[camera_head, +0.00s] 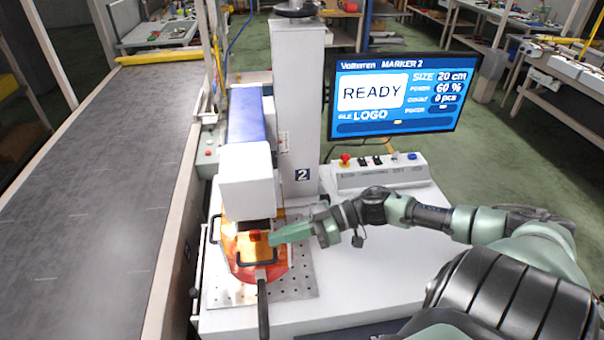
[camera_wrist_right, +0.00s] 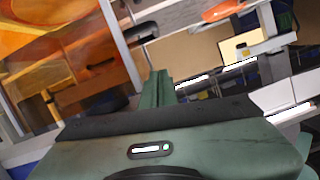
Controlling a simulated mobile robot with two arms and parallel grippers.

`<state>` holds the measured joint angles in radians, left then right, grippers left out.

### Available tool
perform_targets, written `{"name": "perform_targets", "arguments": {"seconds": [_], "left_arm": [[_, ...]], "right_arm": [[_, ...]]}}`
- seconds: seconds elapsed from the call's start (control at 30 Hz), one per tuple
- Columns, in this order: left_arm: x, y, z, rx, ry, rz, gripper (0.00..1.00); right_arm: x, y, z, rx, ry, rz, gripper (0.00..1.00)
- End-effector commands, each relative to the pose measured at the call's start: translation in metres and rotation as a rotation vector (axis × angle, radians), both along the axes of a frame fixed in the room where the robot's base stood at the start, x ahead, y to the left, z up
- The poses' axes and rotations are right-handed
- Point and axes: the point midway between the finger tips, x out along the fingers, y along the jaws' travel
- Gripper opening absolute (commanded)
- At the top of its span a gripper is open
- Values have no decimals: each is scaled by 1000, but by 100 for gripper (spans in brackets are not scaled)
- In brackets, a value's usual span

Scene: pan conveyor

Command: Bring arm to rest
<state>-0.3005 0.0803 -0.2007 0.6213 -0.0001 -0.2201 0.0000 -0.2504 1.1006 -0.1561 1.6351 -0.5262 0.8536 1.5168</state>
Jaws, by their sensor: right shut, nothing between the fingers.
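My right arm reaches in from the right in the head view. Its green gripper (camera_head: 274,238) is shut and empty, pointing left at the orange guard of the marking machine. The fingertips are close to a small red knob (camera_head: 255,235); I cannot tell whether they touch it. In the right wrist view the narrow shut fingers (camera_wrist_right: 155,88) point up, with orange surfaces (camera_wrist_right: 95,40) to their left. A round orange-red pan (camera_head: 275,272) shows under the machine head, its dark handle (camera_head: 263,305) pointing toward me. My left gripper is not in view.
The marking machine's white head (camera_head: 246,180) and column (camera_head: 297,110) stand behind the pan. A control box (camera_head: 380,175) and a monitor reading READY (camera_head: 395,95) are at the back. The grey conveyor (camera_head: 95,200) runs along the left. The white tabletop (camera_head: 365,270) is clear below my forearm.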

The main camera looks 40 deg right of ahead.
Motion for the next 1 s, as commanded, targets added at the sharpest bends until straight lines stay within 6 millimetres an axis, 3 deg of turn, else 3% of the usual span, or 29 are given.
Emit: {"name": "perform_targets", "arguments": {"seconds": [0.1, 0.3, 0.73, 0.87, 1.0], "left_arm": [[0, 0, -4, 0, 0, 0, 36], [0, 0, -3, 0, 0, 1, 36], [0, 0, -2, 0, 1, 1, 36], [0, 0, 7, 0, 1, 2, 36], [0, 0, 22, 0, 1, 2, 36]], "right_arm": [[-12, -19, 3, -3, 4, 0, 0], [-23, -38, 12, 0, 0, 1, 0], [-28, -45, 11, 10, 12, -12, 0], [-42, -47, -24, 68, 128, -94, 0], [-86, -34, -102, 199, 399, -267, 0]]}}
